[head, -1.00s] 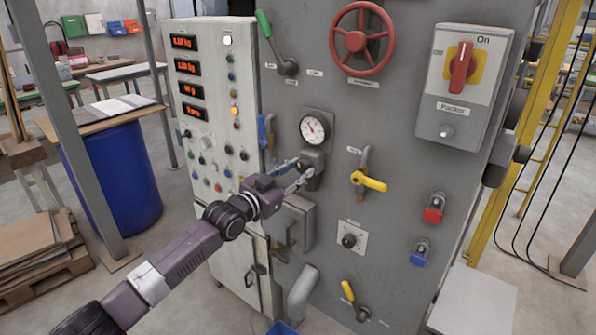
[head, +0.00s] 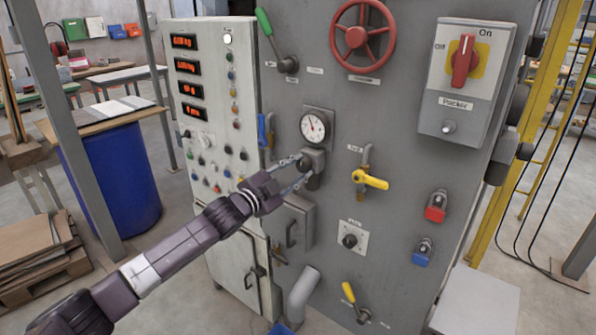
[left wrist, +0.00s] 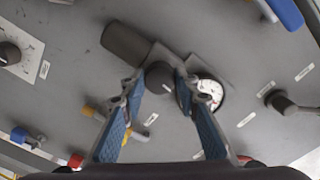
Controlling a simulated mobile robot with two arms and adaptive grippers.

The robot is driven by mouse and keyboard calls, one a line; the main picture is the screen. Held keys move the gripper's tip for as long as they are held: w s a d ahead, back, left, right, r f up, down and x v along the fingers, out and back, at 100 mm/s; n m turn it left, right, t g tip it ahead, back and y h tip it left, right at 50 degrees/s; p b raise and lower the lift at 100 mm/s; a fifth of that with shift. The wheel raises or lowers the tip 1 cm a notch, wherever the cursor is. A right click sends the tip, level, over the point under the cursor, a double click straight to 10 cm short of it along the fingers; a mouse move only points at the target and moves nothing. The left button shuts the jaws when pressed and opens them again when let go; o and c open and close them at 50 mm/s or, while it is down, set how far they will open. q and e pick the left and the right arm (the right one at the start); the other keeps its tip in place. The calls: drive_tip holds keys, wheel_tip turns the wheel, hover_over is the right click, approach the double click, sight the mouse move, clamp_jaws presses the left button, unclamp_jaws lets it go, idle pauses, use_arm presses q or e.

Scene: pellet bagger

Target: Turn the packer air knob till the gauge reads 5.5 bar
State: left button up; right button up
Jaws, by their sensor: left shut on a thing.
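The round white pressure gauge (head: 314,127) sits on the grey machine panel; its small needle points up and slightly left, and the figures are too small to read. It also shows in the left wrist view (left wrist: 210,95). Just below it is the dark air knob (head: 312,158) on its regulator body. My left gripper (head: 304,170) reaches it from the lower left and is shut on the knob. In the left wrist view the blue-padded fingers (left wrist: 161,80) stand on both sides of the round knob (left wrist: 160,76). My right gripper is not in view.
A yellow valve handle (head: 371,181) is right of the knob, and a blue lever (head: 264,130) is left of it. A grey box with a handle (head: 297,228) lies below. A red handwheel (head: 362,38) and the Packer switch (head: 463,62) are higher up.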

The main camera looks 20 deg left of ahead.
use_arm(q)
drive_tip(key=m, duration=0.4)
drive_tip(key=shift+m, duration=0.3)
idle(0.3)
drive_tip(key=o, duration=1.2)
drive_tip(key=shift+d, duration=0.1)
drive_tip(key=shift+c, duration=0.2)
drive_tip(key=v, duration=1.2)
